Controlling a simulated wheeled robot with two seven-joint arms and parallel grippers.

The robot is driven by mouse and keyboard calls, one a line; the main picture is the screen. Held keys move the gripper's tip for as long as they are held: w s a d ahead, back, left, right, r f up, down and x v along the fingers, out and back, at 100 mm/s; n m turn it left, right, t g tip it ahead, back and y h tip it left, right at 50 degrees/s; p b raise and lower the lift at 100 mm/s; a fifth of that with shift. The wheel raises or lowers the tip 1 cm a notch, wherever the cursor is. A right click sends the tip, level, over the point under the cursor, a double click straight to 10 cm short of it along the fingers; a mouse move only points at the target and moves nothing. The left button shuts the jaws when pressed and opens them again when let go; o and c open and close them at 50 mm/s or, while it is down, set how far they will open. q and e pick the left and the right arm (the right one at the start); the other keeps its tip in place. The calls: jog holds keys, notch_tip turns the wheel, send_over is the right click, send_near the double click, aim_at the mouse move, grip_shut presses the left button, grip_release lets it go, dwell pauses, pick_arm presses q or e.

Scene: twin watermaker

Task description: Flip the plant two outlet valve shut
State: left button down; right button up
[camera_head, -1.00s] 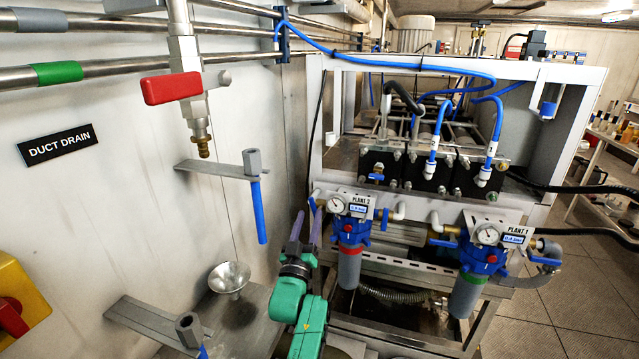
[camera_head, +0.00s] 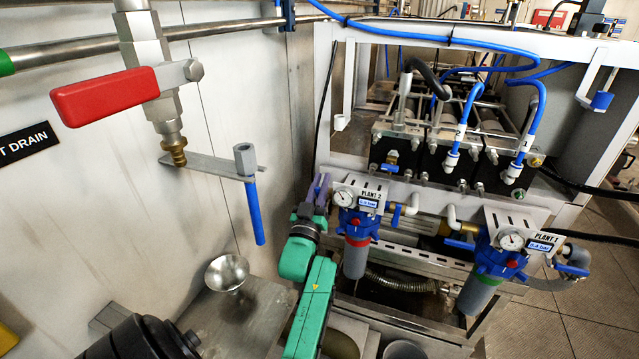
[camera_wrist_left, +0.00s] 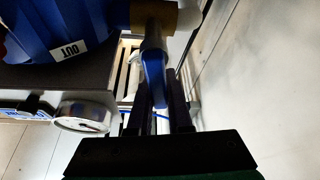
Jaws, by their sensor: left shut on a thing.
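The plant two filter unit has a blue head (camera_head: 358,222), a gauge and a PLANT 2 plate (camera_head: 371,194), left of the plant one unit. My left gripper (camera_head: 321,188) is at its left side, fingers pointing up. In the left wrist view, a blue housing marked OUT (camera_wrist_left: 68,50) leads to a brass fitting (camera_wrist_left: 180,18). The outlet valve's blue lever (camera_wrist_left: 153,78) hangs from there, across the fitting's line in the picture. My left gripper's dark fingers (camera_wrist_left: 164,95) are shut on it. The lever is hidden in the head view. My right gripper is not in view.
The plant one unit (camera_head: 503,254) stands to the right with its own blue lever. The white frame post rises close behind my gripper.

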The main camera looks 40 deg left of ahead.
pick_arm(q)
jog(key=m+h, duration=0.1)
jog(key=d+m+t, duration=0.1)
jog(key=m, duration=0.1)
jog(key=shift+w+m+h, duration=0.2)
jog(key=shift+m+h, duration=0.1)
jog(key=shift+h, duration=0.1)
jog(key=c, duration=0.8)
grip_release()
jog(key=shift+w+f, duration=0.1)
jog(key=shift+c, duration=0.2)
jog(key=shift+w+a, duration=0.1)
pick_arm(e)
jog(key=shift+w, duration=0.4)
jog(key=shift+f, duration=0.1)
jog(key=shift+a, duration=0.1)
